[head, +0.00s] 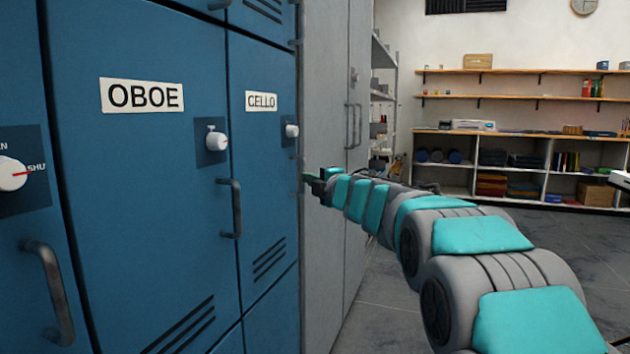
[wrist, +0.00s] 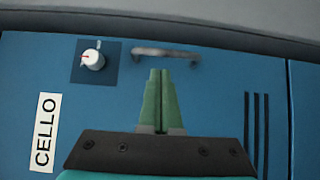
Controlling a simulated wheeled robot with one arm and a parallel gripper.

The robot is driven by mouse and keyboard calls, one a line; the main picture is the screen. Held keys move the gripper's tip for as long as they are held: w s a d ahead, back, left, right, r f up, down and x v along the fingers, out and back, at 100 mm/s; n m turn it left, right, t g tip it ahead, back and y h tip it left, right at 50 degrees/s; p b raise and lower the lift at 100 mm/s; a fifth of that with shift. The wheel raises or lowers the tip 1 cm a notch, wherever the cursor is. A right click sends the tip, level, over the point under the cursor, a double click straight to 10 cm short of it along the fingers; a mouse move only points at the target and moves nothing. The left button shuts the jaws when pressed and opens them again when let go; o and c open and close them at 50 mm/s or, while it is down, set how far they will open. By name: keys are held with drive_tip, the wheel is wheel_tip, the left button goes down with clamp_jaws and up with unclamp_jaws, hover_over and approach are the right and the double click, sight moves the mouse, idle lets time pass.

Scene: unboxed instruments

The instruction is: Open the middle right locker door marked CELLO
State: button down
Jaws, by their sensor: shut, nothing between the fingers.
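The blue CELLO door (head: 263,190) is flush with its neighbours in the head view, right of the OBOE door. It also fills much of the wrist view (wrist: 210,100), with its label lying sideways at the left. Its white knob (wrist: 92,59) has a red mark on the side toward the label; the knob also shows in the head view (head: 291,131). The grey bar handle (wrist: 166,53) lies just beyond my gripper's green fingertips in the wrist view. My gripper (wrist: 160,74) is shut and empty; whether it touches the handle I cannot tell. In the head view my gripper (head: 308,177) is beside the door's right edge.
The OBOE door (head: 150,200) has its own knob and handle (head: 231,208). A tall grey cabinet (head: 325,110) stands just beyond the CELLO door. Shelves (head: 500,165) line the back wall. The grey floor right of the lockers is clear.

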sight(292, 173)
drive_tip(key=shift+p+x, duration=0.55)
drive_tip(key=shift+x, duration=2)
drive_tip(key=s+d+m+h+b, duration=0.3)
drive_tip(key=s+d+m+h, duration=0.3)
drive_tip(key=s+h, duration=0.35)
drive_tip(key=s+d+m+h+b, duration=0.4)
drive_tip(key=s+d+m+h, duration=0.15)
drive_tip(key=s+h, duration=0.35)
drive_tip(key=s+a+m+g+h+p, duration=0.1)
drive_tip(key=s+a+m+g+h, duration=0.1)
drive_tip(key=s, duration=0.5)
drive_tip(key=s+a+m+g+h+p, duration=0.1)
drive_tip(key=s+a+m+g+h, duration=0.1)
drive_tip(key=s, duration=0.5)
drive_tip(key=shift+m+g+h, duration=0.5)
drive_tip(key=shift+m+h, duration=0.05)
drive_tip(key=shift+m, duration=0.1)
drive_tip(key=shift+s+a, duration=0.15)
